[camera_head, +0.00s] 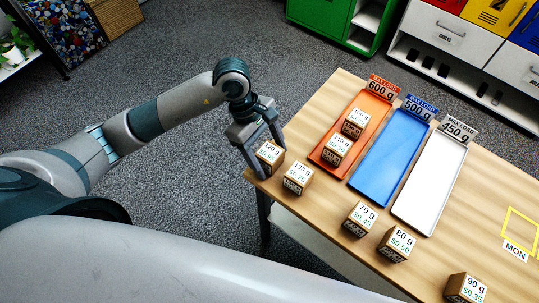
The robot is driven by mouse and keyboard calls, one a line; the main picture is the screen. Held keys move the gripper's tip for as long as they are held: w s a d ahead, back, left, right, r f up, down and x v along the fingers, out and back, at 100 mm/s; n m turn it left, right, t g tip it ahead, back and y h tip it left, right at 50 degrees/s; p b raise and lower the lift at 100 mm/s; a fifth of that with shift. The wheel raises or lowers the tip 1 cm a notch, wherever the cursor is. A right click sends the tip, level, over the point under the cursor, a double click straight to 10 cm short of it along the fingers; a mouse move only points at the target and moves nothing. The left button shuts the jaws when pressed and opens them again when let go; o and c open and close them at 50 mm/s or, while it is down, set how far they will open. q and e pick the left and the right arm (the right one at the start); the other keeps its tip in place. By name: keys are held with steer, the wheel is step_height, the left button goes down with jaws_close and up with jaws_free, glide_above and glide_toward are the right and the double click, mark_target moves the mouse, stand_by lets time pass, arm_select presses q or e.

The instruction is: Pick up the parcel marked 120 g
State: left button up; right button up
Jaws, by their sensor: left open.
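The parcel marked 120 g (269,156) is a small brown cube with a white label on top. It sits at the left corner of the wooden table. My left gripper (262,150) is open and reaches down at this parcel, with its fingers around or beside it; I cannot tell exactly which. Part of the parcel is hidden by a finger. The parcel marked 130 g (297,179) stands close by, to the right and nearer the table's front edge. My right gripper is not in view.
Parcels marked 70 g (359,219), 80 g (396,245) and 90 g (466,289) stand along the front edge. An orange tray (375,103) holds two parcels. The blue tray (391,155) and white tray (430,185) are empty. A yellow outlined square (508,228) lies at right.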

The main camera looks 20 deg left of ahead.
mark_target(275, 157)
arm_select(q)
steer(key=shift+c, duration=0.3)
steer(key=c, duration=1.1)
steer(key=shift+c, duration=0.2)
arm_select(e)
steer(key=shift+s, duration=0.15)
arm_select(q)
steer(key=shift+r, duration=0.15)
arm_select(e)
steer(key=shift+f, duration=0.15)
